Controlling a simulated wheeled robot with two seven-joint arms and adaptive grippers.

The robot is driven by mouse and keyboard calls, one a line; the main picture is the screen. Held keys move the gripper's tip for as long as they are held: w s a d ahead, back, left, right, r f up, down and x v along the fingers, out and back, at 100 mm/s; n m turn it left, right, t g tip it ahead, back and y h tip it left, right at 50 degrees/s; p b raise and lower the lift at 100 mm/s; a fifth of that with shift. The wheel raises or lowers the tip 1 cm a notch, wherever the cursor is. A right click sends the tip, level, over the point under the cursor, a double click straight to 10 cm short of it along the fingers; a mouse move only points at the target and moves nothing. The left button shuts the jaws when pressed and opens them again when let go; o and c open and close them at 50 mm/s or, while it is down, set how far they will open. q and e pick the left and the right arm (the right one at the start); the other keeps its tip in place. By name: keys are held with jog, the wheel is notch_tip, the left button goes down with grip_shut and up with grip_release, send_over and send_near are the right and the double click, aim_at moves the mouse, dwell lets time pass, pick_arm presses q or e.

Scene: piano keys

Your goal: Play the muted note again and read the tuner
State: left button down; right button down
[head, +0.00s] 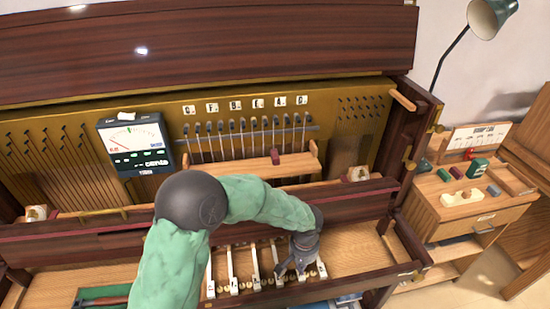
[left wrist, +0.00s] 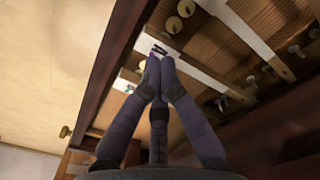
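The tuner (head: 135,145) is a dark box with a white dial face, leaning on the brass plate at left; its needle and lower display are too small to read. A row of white keys (head: 233,268) lies at the front of the open piano. My left gripper (head: 301,268) points down at the right end of this row. In the left wrist view its fingers (left wrist: 158,62) are together and empty, with the tips over a white key (left wrist: 192,70); I cannot tell whether they touch it. A small dark red block (head: 275,157) sits below the strings. My right gripper is not in view.
Several letter tiles (head: 234,106) run above the hammers or pins in the middle. At right, a wooden cabinet (head: 465,205) holds small coloured blocks and a chart, under a green lamp (head: 490,17). The piano's wooden rail (head: 350,200) runs behind the keys.

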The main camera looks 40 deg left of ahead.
pick_arm(q)
jog(key=shift+f+b, duration=1)
jog(key=shift+f, duration=0.3)
notch_tip(320, 180, up, 10)
jog(key=p, duration=0.7)
jog(key=shift+p, duration=0.4)
